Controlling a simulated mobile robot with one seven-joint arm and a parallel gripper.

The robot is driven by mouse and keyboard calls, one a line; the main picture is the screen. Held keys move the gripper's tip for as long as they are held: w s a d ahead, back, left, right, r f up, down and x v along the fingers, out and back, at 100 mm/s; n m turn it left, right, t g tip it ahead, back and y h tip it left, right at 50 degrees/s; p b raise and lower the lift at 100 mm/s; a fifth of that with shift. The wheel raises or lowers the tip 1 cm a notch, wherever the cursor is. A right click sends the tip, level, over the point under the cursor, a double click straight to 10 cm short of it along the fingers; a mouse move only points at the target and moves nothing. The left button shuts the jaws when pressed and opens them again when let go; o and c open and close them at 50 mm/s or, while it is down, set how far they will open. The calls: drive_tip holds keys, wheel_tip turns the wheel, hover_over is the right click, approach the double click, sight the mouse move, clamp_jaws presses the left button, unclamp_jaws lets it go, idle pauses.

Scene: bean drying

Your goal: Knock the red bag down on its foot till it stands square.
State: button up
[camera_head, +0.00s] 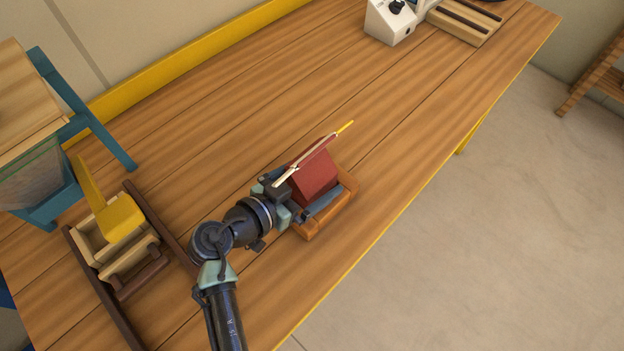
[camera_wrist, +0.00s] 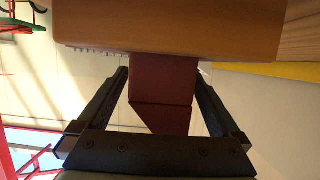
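The red bag (camera_head: 315,178) has a sloped, gabled top and stands over a small orange-brown wooden tray (camera_head: 341,217). A thin pale strip with a yellow end (camera_head: 346,127) runs along its top. My gripper (camera_head: 322,196) reaches in from the left, with a finger along the bag's near side; the far finger is hidden.
A wooden rack with dark rails (camera_head: 150,215) and a yellow scoop-like piece (camera_head: 120,217) stands left of my arm. A blue-framed bin (camera_head: 40,190) is farther left. A white device (camera_head: 388,22) and slatted board (camera_head: 465,22) are at the back. The table's middle is clear.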

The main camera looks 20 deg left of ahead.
drive_tip(key=v, duration=1.2)
idle(0.4)
